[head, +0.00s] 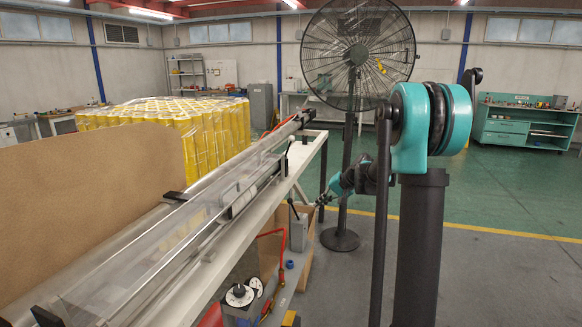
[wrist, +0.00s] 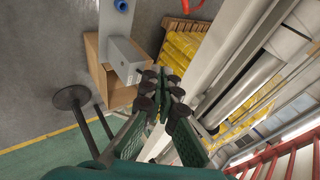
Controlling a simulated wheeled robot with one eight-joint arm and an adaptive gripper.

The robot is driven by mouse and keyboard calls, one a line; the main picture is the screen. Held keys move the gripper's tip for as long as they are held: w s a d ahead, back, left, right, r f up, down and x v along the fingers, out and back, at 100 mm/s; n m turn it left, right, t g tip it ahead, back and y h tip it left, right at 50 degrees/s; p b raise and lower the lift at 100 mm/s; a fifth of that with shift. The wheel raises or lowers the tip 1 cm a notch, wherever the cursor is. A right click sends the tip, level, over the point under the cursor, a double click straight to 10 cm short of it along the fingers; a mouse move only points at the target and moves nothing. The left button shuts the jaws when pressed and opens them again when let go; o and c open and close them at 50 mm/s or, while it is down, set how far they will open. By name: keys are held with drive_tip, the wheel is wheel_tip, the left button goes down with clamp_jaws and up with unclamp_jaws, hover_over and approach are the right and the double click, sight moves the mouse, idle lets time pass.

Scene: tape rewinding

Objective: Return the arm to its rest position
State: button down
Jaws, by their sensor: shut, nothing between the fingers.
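My gripper (head: 324,200) hangs at the end of my teal and black arm, beside the white-framed rewinding machine (head: 262,212) in the head view. In the wrist view my gripper (wrist: 162,85) has its dark fingers shut together with nothing between them. The machine's pale frame and metal rollers (wrist: 262,62) lie to the right of the fingers there. My arm is bent, with its lower part reaching toward the machine's side.
A black pedestal fan (head: 357,57) stands behind my arm. A grey control box (head: 299,230) and cardboard box (wrist: 98,72) are near the gripper. Yellow wrapped rolls (head: 215,135) and a brown panel (head: 90,190) stand left. Floor at right (head: 520,270) is clear.

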drive_tip(key=s+d+f+n+h, duration=0.1)
drive_tip(key=s+d+f+h, duration=0.1)
drive_tip(key=s, duration=1)
drive_tip(key=s+d+f+n+h, duration=0.1)
drive_tip(key=s+f, duration=0.4)
drive_tip(key=s, duration=0.8)
drive_tip(key=s+d+f+n+h, duration=0.1)
drive_tip(key=s+d+f+h, duration=0.3)
drive_tip(key=s, duration=0.9)
drive_tip(key=shift+s+d+g, duration=0.15)
drive_tip(key=shift+s+g, duration=0.1)
drive_tip(key=shift+g, duration=0.15)
